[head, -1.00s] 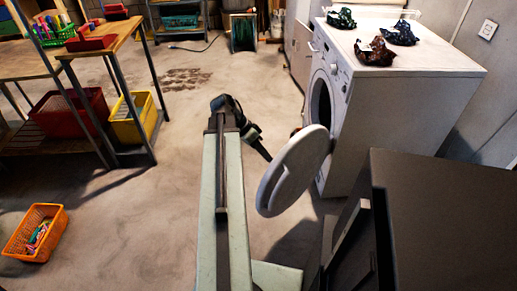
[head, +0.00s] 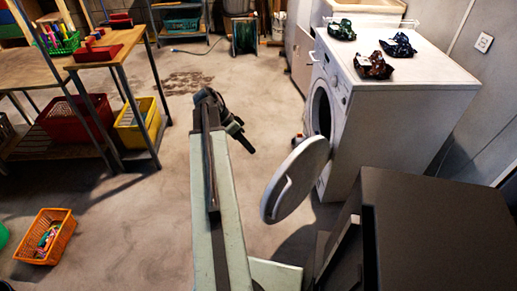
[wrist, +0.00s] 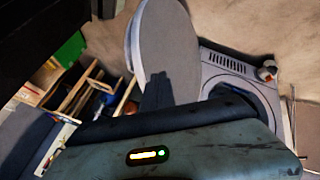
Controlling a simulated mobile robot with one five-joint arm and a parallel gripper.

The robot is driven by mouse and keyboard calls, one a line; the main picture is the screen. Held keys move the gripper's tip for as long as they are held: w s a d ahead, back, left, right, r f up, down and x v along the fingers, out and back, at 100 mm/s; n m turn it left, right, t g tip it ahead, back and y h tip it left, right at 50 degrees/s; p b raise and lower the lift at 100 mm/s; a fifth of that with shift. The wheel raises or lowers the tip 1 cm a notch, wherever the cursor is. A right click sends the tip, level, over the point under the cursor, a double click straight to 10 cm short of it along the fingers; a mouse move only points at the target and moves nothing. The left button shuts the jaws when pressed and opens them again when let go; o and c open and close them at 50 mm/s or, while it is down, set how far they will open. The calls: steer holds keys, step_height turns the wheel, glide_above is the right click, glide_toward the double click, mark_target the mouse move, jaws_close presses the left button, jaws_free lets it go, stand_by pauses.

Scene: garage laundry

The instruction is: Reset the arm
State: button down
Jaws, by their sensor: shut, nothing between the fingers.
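My arm rises at the top of my pale green column in the head view, folded short. My gripper (head: 246,145) is dark and hangs down to the right of the column top, over open floor. It is left of the washer's round open door (head: 296,180) and apart from it in the picture. In the wrist view my gripper (wrist: 158,85) shows as a dark, closed finger shape in front of the grey door disc (wrist: 170,50). It is shut and holds nothing. The exact gap between its tips is hard to see.
The white washing machine (head: 400,110) stands right, with several crumpled cloths (head: 372,66) on top. A dark cabinet (head: 440,225) is close at front right. A wooden table (head: 110,45) stands left; an orange basket (head: 45,240) is on the floor. Floor between is clear.

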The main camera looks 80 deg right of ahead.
steer(key=shift+v, duration=0.8)
steer(key=shift+a, duration=0.1)
